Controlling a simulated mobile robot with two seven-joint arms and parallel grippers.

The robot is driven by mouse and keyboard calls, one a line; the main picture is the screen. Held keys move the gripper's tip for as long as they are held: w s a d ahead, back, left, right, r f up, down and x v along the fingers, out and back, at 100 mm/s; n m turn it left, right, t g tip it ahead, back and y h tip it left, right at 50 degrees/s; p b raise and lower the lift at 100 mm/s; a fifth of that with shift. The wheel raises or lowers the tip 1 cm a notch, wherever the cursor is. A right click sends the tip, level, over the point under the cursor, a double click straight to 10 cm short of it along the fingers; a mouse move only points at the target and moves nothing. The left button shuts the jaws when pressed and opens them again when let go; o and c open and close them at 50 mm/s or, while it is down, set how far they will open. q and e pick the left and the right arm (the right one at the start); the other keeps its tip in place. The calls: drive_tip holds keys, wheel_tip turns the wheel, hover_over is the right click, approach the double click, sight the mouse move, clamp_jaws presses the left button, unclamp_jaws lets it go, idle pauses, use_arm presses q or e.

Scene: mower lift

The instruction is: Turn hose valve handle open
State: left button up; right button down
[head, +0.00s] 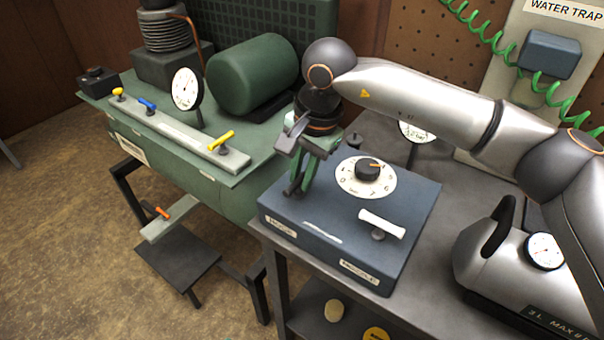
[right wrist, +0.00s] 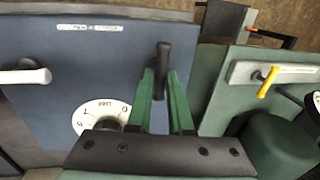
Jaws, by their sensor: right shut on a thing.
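The blue valve box (head: 330,250) stands on the grey bench, with a small label on its front left edge and another reading like NOZZLE at its front right. My right gripper (head: 300,178) points down at the box's left end, its green fingers shut on a dark handle (head: 292,190). In the right wrist view the dark handle (right wrist: 162,65) stands between the fingertips (right wrist: 163,95); its lower part is hidden by the gripper. A white handle (head: 382,224) sits free at the box's right end. My left gripper is not in view.
A numbered dial with a black knob (head: 369,168) sits close to the right of my gripper. A green bench (head: 215,185) with yellow and blue handles stands to the left. A silver tank (head: 500,262) with a gauge is at the right.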

idle(0.5)
drive_tip(key=c, duration=0.8)
unclamp_jaws()
drive_tip(key=shift+c, duration=0.2)
drive_tip(key=shift+r, duration=0.15)
wheel_tip(320, 180, up, 12)
drive_tip(key=s+d, duration=0.1)
drive_tip(key=d, duration=0.1)
drive_tip(key=shift+s+p, duration=0.2)
drive_tip(key=shift+p, duration=0.2)
